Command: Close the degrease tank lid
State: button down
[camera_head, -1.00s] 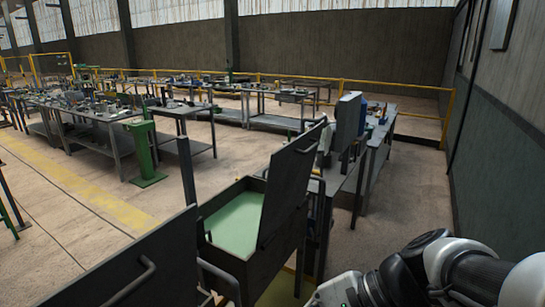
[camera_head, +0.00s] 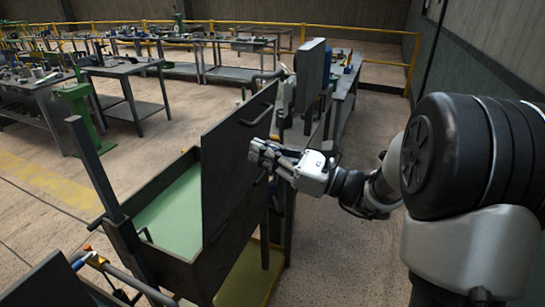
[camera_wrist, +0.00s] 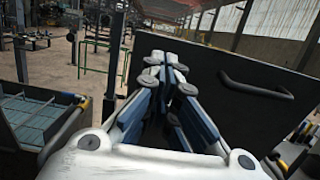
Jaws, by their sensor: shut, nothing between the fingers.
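A dark tank (camera_head: 110,228) with pale green liquid (camera_head: 175,210) stands left of centre in the head view; I read no label on it. Its dark lid (camera_head: 225,175) stands open, steeply upright along the tank's right side, with a bar handle (camera_head: 258,112) near its top. My gripper (camera_head: 256,152) is shut and empty, at the lid's right-hand face, below the handle. I cannot tell whether it touches the lid. In the wrist view my gripper's fingertips (camera_wrist: 162,62) are together, with the lid (camera_wrist: 215,70) and handle (camera_wrist: 254,86) to their right.
Another dark panel (camera_head: 45,285) is at the lower left, beside a bar with orange and blue parts (camera_head: 105,268). A workbench (camera_head: 340,105) with a grey upright box (camera_head: 310,75) stands behind the lid. Open floor (camera_head: 45,215) lies left of the tank.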

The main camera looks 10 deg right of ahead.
aim_at(215, 133)
jog(key=b+x, duration=0.1)
jog(key=x, duration=0.7)
jog(key=shift+w+a, duration=0.15)
jog(key=shift+w, duration=0.1)
jog(key=shift+w+a, duration=0.1)
jog(key=shift+r, duration=0.1)
